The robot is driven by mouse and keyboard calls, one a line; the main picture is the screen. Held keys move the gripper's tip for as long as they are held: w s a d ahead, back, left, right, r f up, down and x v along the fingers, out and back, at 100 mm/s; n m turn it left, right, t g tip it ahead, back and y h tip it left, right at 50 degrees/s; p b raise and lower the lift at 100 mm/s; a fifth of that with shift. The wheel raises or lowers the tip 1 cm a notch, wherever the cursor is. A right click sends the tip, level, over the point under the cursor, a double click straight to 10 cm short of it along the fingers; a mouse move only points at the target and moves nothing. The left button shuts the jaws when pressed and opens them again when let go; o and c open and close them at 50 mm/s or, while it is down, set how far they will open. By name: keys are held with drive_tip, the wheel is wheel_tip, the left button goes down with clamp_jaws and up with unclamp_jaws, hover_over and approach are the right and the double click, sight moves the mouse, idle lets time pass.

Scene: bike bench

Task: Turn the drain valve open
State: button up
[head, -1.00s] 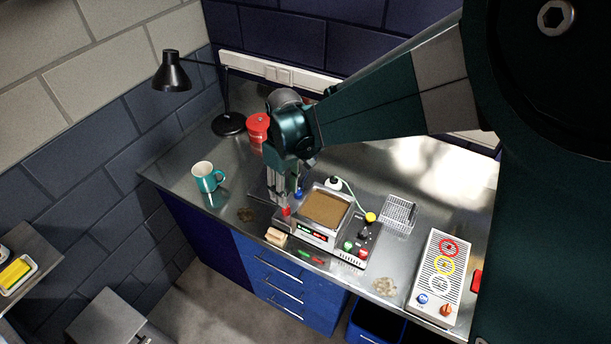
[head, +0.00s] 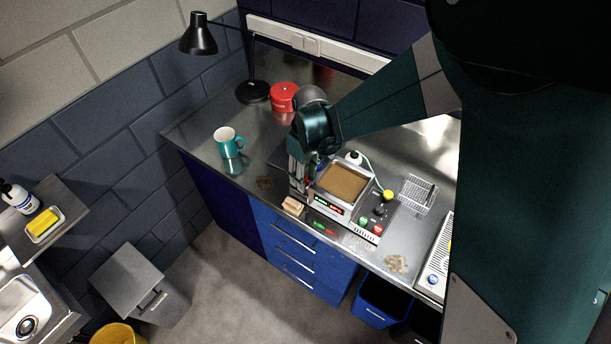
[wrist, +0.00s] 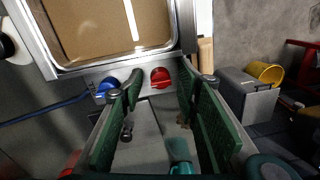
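The tank unit (head: 327,210), a metal bath of brown liquid, stands on the bench; its rim (wrist: 115,64) crosses the top of the wrist view. On its side are a red valve handle (wrist: 160,77) and a blue one (wrist: 108,86). I cannot read a label telling which is the drain valve. My gripper (head: 301,184) is beside the tank's left side. In the wrist view my gripper (wrist: 162,88) is open, with the red handle between its fingertips and a gap on each side. The blue handle is just outside the left finger. I cannot tell if anything touches.
The control panel (head: 372,219) is at the tank's right, with a wire basket (head: 418,194) beyond. A wooden block (head: 293,206) lies in front of the tank. A teal mug (head: 228,142), red tin (head: 284,97) and black lamp (head: 200,36) stand further left.

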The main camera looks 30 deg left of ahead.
drive_tip(key=shift+f, duration=0.1)
drive_tip(key=c, duration=0.9)
drive_tip(key=shift+m+b, duration=0.5)
drive_tip(key=m+b, duration=0.3)
drive_tip(key=m, duration=0.1)
drive_tip(key=shift+f+m, duration=0.1)
drive_tip(key=shift+m, duration=0.2)
drive_tip(key=m+b, duration=0.2)
drive_tip(key=m, duration=0.3)
drive_tip(key=o, duration=0.9)
drive_tip(key=shift+s, duration=0.1)
drive_tip(key=shift+d, duration=0.1)
